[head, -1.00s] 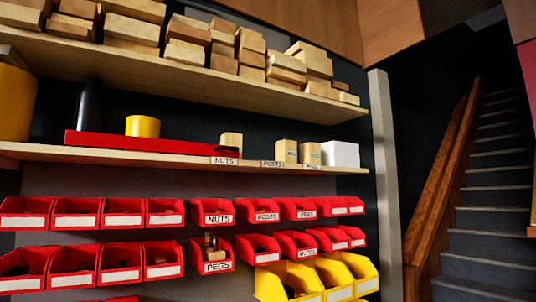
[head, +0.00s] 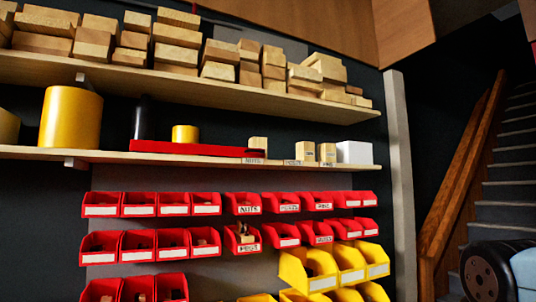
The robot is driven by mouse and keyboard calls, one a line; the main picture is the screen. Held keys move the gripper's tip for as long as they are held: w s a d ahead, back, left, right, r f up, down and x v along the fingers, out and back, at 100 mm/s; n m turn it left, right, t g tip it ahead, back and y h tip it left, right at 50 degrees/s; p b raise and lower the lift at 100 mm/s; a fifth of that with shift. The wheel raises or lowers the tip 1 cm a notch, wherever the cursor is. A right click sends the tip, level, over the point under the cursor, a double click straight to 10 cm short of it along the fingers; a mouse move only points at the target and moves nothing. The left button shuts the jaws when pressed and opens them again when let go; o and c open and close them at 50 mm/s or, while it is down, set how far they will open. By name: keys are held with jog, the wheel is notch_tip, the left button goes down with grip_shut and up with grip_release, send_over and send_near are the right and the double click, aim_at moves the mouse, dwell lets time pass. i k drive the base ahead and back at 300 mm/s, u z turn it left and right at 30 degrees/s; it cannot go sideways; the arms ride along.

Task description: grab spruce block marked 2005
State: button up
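Several small pale wooden blocks stand on the middle shelf in the head view: one block (head: 258,144) on the left, and a pair, a left block (head: 307,152) and a right block (head: 327,152), beside a white box. Small dark marks show on the fronts of the pair, too small to read. More pale wood blocks (head: 176,37) lie stacked on the top shelf. I cannot read 2005 on any block. A dark blue-grey rounded part at the lower right looks like my arm. My gripper's fingers are not in view.
The middle shelf (head: 120,154) also holds a large yellow cylinder (head: 71,117), a black cylinder (head: 143,118), a small yellow cylinder (head: 185,133), a red case (head: 190,148) and a white box (head: 354,152). Red bins (head: 243,203) and yellow bins (head: 308,268) hang below. Stairs (head: 508,180) rise at right.

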aim_at(305, 150)
jog(key=u, duration=0.3)
jog(key=i, duration=1.05)
jog(key=z, duration=0.05)
